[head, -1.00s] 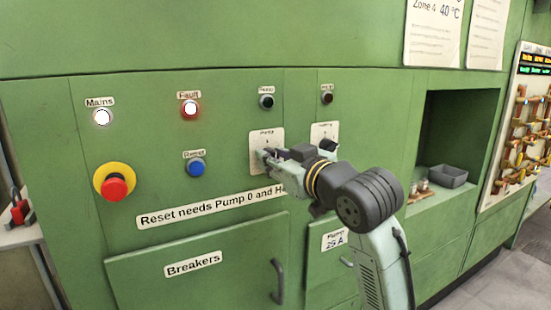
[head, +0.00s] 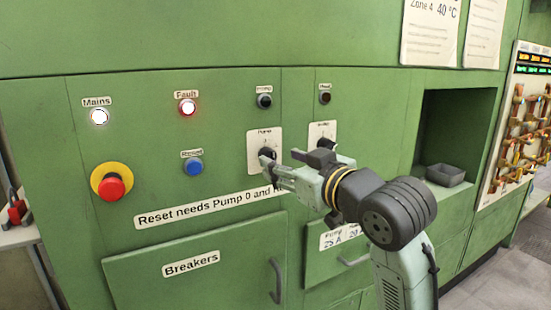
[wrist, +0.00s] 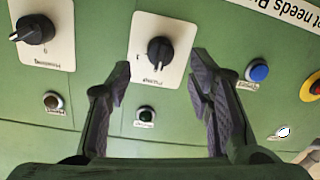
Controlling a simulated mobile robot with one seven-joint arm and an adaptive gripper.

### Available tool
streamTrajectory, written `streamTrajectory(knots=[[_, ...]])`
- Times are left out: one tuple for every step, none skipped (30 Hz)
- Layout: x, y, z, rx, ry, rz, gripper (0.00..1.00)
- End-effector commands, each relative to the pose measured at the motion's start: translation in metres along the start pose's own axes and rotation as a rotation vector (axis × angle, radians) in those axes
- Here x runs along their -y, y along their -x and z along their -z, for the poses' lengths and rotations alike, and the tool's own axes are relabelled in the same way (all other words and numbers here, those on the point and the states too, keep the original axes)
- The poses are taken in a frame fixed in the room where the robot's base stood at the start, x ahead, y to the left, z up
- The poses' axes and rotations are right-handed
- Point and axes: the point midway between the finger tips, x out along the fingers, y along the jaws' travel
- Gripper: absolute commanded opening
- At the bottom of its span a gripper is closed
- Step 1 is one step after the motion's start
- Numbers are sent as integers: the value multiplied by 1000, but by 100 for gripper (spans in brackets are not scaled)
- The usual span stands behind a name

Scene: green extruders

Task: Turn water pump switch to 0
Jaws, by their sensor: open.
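The pump switch is a black rotary knob (head: 266,152) on a white plate (head: 265,135) labelled Pump, right of the Fault lamp. In the wrist view, which is upside down, the knob (wrist: 160,50) stands on its plate with a pale mark on it. I cannot read its set position surely. My gripper (wrist: 161,66) is open, one finger on each side of the knob's line in that view. The fingers appear apart from the knob, with no clear contact. In the head view my gripper (head: 271,168) overlaps the lower part of the plate and knob.
A second black knob (wrist: 35,29) on its own plate stands beside the pump switch. The blue Reset button (head: 194,166), red emergency stop (head: 113,187) and lit Fault lamp (head: 187,107) are to the left. A breaker door handle (head: 276,282) sticks out below.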

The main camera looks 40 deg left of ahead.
Motion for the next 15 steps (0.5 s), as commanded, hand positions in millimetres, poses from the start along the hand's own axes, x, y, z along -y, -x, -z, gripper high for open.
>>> streamTrajectory(knots=[[-1,13,0,-3,1,-4,47],[-1,19,0,-2,1,-4,47],[-1,28,0,-2,1,-4,47],[-2,34,0,-2,0,-5,47],[-1,39,0,-2,1,-3,47],[-1,46,0,-1,1,-3,47],[-1,51,0,-1,1,-3,47],[-1,55,0,-2,1,-3,47],[-1,60,0,-1,1,-2,47],[0,63,0,-1,1,-1,47],[0,66,0,0,1,-1,47],[-1,69,0,0,0,-2,47],[-1,70,0,0,0,-2,47],[0,71,0,0,0,-1,47],[0,72,0,0,0,0,47]])
